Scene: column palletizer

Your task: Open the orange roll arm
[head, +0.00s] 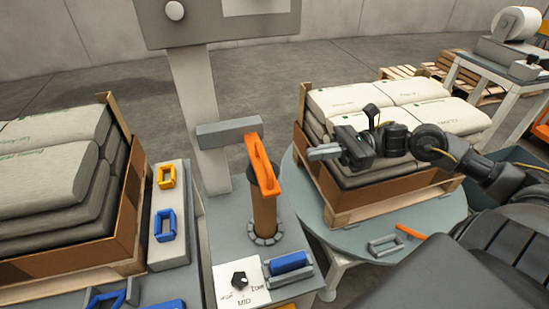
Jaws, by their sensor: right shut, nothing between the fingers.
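The orange roll arm (262,163) is a slotted orange lever at the top of a brown upright roll (264,212) on the grey machine stand. A grey bar (228,132) lies behind its upper end. The arm leans from upper left to lower right over the roll. My right gripper (318,152) is at the right of the orange arm, apart from it, with its shut fingers pointing left in front of the sack pallet. Nothing is between its fingers. My left gripper is not in the view.
A knob (239,280) on a white dial plate and a blue block (288,263) are at the stand's front. Sacks in a crate (375,200) stand on a round table (418,228) at right. Another sack crate (128,215) is at left, beside yellow and blue handles (166,176).

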